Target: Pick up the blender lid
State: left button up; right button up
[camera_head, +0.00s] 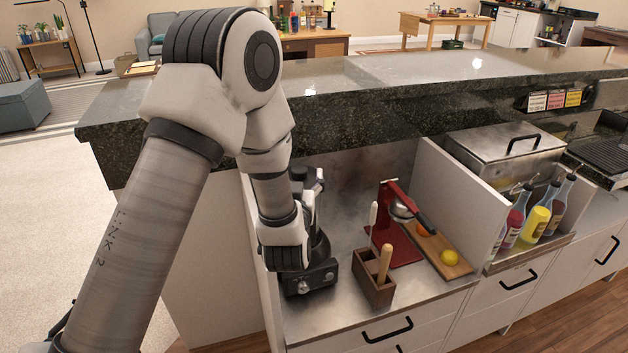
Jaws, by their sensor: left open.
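A black blender (308,278) with a boxy base and a front knob stands at the left end of the steel counter. My left arm hides much of its upper part. A small dark rounded piece (299,173) shows above the wrist, at the blender's top; I cannot tell for sure whether it is the lid. My left gripper (312,184) is open, mostly hidden behind my wrist, close to the blender's top. Whether it touches the lid is hidden. My right gripper is not in view.
A wooden utensil box (374,290), a red press (396,225) and a cutting board (452,268) with fruit stand right of the blender. White partitions (460,196) divide the counter. Bottles (536,221) stand farther right. A dark stone bar top (400,110) runs behind.

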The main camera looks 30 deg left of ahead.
aim_at(299, 164)
pick_arm(q)
jog(key=shift+w+a+r+p, duration=0.1)
jog(key=shift+w+a+p, duration=0.15)
jog(key=shift+a, duration=0.25)
jog(key=shift+w+a+r+p, duration=0.1)
jog(key=shift+w+a, duration=0.25)
jog(key=shift+a, duration=0.1)
jog(key=w, duration=0.2)
jog(key=w+a, duration=0.1)
jog(key=shift+w+f, duration=0.15)
jog(key=shift+f, duration=0.25)
jog(key=shift+w+a, duration=0.15)
jog(key=shift+w, duration=0.05)
jog(key=shift+s, duration=0.25)
grip_shut()
